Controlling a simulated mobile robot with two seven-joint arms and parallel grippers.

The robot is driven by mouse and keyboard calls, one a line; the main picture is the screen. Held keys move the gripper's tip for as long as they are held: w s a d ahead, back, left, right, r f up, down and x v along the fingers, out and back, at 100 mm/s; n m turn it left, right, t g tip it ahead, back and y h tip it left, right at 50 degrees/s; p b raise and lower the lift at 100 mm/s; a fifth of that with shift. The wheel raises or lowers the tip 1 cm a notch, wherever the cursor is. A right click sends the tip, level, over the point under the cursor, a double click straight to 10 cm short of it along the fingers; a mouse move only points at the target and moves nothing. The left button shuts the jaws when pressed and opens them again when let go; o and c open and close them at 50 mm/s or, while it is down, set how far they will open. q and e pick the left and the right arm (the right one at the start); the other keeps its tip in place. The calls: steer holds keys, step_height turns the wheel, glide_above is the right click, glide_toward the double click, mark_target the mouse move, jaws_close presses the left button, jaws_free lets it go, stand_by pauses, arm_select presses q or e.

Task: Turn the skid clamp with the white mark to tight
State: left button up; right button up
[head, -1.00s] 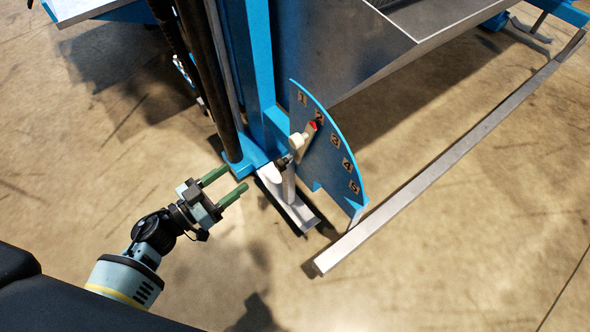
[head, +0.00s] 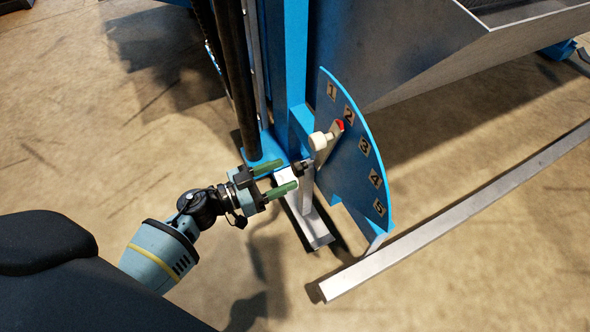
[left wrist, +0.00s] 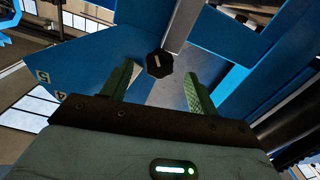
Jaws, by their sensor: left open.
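The skid clamp shows in the left wrist view as a black lobed knob (left wrist: 159,63) with a short white mark on its face. It sits ahead of my left gripper, in line with the gap between the two green fingers. In the head view my left gripper (head: 288,177) is open and empty, its fingers pointing right toward the base of the blue post, with the knob mostly hidden there. I cannot tell the exact distance to the knob, but it is not gripped. My right gripper is not in view.
A blue quadrant plate (head: 372,143) numbered 1 to 5 stands just right of my left gripper. A lever (head: 329,143) with a cream knob and red tip points near 2. A blue post (head: 296,60) and dark rod rise behind. A metal bar (head: 440,218) lies at right.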

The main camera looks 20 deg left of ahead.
mark_target(294, 171)
arm_select(q)
steer(key=shift+b+x, duration=0.7)
steer(key=shift+x, duration=1.4)
steer(key=c, duration=1)
